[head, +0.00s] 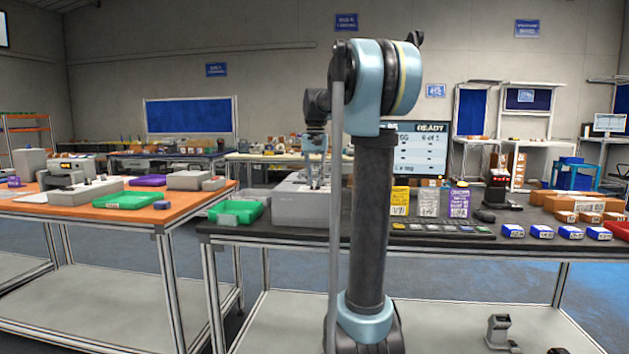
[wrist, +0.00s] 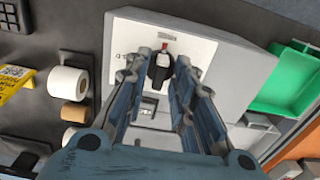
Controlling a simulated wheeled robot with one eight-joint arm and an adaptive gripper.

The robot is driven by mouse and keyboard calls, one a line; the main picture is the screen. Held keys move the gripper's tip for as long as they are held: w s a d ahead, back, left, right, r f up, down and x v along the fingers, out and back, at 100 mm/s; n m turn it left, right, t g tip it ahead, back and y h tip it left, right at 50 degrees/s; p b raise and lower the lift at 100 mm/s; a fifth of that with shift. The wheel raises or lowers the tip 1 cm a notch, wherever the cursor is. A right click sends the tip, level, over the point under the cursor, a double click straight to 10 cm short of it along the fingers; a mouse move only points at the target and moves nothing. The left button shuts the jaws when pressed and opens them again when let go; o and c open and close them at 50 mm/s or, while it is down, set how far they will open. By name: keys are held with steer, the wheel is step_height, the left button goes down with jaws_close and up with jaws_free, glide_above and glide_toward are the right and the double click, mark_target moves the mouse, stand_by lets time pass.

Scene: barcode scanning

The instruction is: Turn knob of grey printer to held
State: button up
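The grey printer (head: 300,208) is a box on the dark table, partly hidden behind my arm in the head view. In the wrist view its grey body (wrist: 228,85) carries a white panel (wrist: 205,48) with small dark marks. A dark knob (wrist: 160,68) with a red mark at its upper end stands on this panel. My gripper (wrist: 160,62) is above the panel with its two fingers apart, one on each side of the knob. A narrow gap seems to show on each side; contact is unclear. In the head view my gripper (head: 316,182) points down over the printer.
A green tray (head: 237,211) lies left of the printer. Pouches (head: 400,200), a screen (head: 420,152) and a row of small tiles (head: 440,228) are to the right. White and brown rolls (wrist: 68,82) lie beside the printer. An orange table (head: 150,212) stands at left.

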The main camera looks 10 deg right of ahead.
jaws_close()
steer(key=shift+n, duration=0.4)
steer(key=n, duration=0.4)
steer(key=shift+n, duration=0.3)
steer(key=n, duration=0.5)
steer(key=shift+n, duration=0.3)
steer(key=n, duration=0.3)
steer(key=shift+w+n, duration=0.1)
steer(key=shift+n, duration=2)
steer(key=shift+o, duration=2.2)
jaws_free()
